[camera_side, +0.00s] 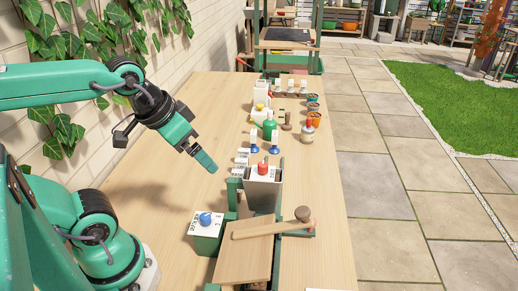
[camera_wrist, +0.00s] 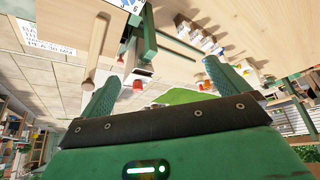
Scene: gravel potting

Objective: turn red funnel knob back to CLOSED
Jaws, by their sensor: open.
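The red knob (camera_side: 263,168) sits on top of a pale, grey-sided funnel box (camera_side: 262,188) near the middle of the bench in the side view. Its pointer setting is too small to read. My gripper (camera_side: 206,162) hangs in the air to the left of the knob, apart from it. In the wrist view, the two green fingers (camera_wrist: 160,90) are spread apart with nothing held between them. A small red part (camera_wrist: 137,86) shows between the fingers; I cannot tell if it is the same knob.
A box with a blue knob (camera_side: 205,219) stands at the front. A wooden mallet (camera_side: 275,229) lies on a board (camera_side: 243,259) beside it. The left bench top (camera_side: 160,195) is clear.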

